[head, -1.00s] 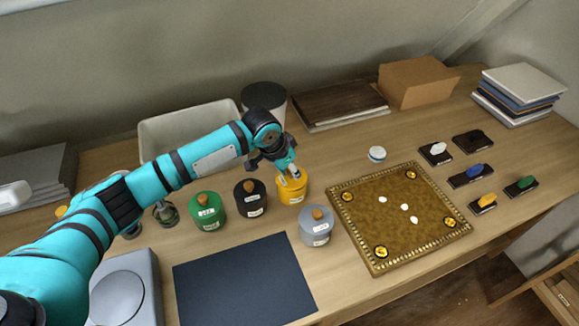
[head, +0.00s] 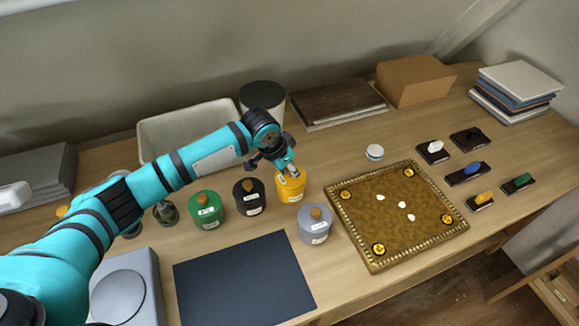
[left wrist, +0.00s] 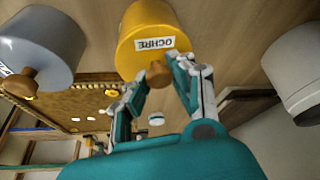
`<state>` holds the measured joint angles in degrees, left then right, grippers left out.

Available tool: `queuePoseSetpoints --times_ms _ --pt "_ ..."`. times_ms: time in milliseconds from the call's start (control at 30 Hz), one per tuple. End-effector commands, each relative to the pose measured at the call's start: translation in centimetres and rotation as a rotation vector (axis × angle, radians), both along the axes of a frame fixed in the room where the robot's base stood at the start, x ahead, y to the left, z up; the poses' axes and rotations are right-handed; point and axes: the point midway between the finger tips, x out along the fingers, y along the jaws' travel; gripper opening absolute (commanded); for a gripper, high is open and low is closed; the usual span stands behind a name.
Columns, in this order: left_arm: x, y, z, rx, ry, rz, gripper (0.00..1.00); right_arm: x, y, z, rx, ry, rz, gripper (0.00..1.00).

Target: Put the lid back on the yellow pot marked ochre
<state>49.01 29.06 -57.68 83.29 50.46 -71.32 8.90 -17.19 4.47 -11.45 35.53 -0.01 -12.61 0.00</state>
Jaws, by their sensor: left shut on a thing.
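The yellow pot (head: 291,186) stands upright on the table in the head view, between the black and grey pots. In the left wrist view the yellow pot (left wrist: 158,22) shows upside down with its OCHRE label facing me. My left gripper (head: 292,170) is over the pot's top. In the left wrist view its fingers (left wrist: 161,80) are shut on the brown knob (left wrist: 158,74) of the yellow lid. The lid is at the pot's mouth; I cannot tell whether it is fully seated. My right gripper is not in view.
Black (head: 249,198), green (head: 207,210) and grey (head: 315,225) knobbed pots stand close by. A gilt-edged board (head: 345,225) lies to the right, a dark mat (head: 245,285) in front. A pale bin (head: 160,130) and dark-topped canister (head: 262,98) stand behind.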

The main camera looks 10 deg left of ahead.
Motion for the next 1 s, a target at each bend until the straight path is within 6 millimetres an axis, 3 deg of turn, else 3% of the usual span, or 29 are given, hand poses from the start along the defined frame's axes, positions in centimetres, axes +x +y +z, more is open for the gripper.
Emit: queuePoseSetpoints --times_ms 1000 --pt "-0.35 -0.11 -0.53 0.000 0.009 -0.001 0.00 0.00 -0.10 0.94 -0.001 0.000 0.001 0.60"
